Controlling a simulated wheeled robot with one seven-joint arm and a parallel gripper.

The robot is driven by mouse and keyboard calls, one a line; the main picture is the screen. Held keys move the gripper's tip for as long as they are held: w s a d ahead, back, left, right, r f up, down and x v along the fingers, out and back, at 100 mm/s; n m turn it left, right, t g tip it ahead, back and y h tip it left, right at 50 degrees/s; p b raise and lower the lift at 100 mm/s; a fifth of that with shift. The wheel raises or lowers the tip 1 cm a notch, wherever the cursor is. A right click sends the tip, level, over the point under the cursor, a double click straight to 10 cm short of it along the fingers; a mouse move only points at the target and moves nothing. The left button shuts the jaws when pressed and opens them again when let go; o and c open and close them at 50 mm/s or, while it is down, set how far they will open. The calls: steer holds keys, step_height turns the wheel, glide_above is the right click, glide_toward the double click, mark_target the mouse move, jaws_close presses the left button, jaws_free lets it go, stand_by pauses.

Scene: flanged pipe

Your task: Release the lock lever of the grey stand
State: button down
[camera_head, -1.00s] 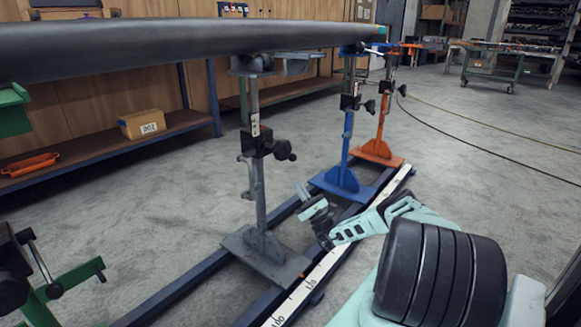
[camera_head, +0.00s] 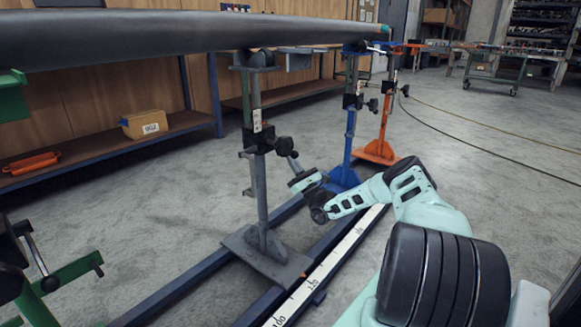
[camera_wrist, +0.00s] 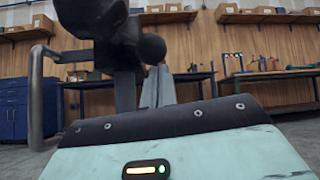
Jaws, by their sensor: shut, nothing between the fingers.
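The grey stand (camera_head: 263,205) stands upright under a long dark pipe in the head view. Its black lock block with a round knob-ended lever (camera_head: 284,146) sits partway up the post. My gripper (camera_head: 292,160) is shut and empty, with its tips just below the knob; I cannot tell whether they touch. In the wrist view the narrow fingers (camera_wrist: 160,88) point up towards the black ball knob (camera_wrist: 152,47). The dark lock block (camera_wrist: 92,18) fills the upper left there and hides part of the post.
The dark pipe (camera_head: 180,35) runs overhead across the stands. A blue stand (camera_head: 349,140) and an orange stand (camera_head: 384,115) are behind the grey one. A green stand (camera_head: 70,275) is at the near left. A rail with a white scale (camera_head: 330,262) runs along the floor.

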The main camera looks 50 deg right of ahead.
steer(key=shift+s+r, duration=0.1)
steer(key=shift+s, duration=0.1)
steer(key=shift+r, duration=0.1)
